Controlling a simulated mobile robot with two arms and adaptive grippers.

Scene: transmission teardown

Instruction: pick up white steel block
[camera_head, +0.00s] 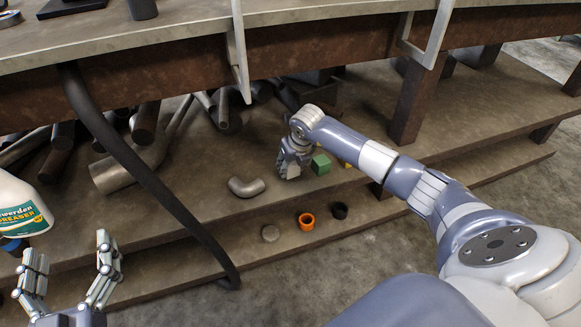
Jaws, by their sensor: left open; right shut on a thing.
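My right gripper (290,163) reaches down to the lower shelf at the middle of the view, left of a green block (320,164). It is shut on a small pale piece (294,172), which looks like the white steel block. The fingers cover most of it, and I cannot tell whether it touches the shelf. My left gripper (69,262) is open and empty at the lower left, with its fingers pointing up in the picture.
A grey pipe elbow (246,187), an orange ring (306,221), a black ring (340,211) and a grey disc (270,233) lie nearby. Several pipes fill the shelf's back left. A white spray bottle (22,207) stands at left. A dark hose (140,172) hangs across. The bench top (190,25) overhangs.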

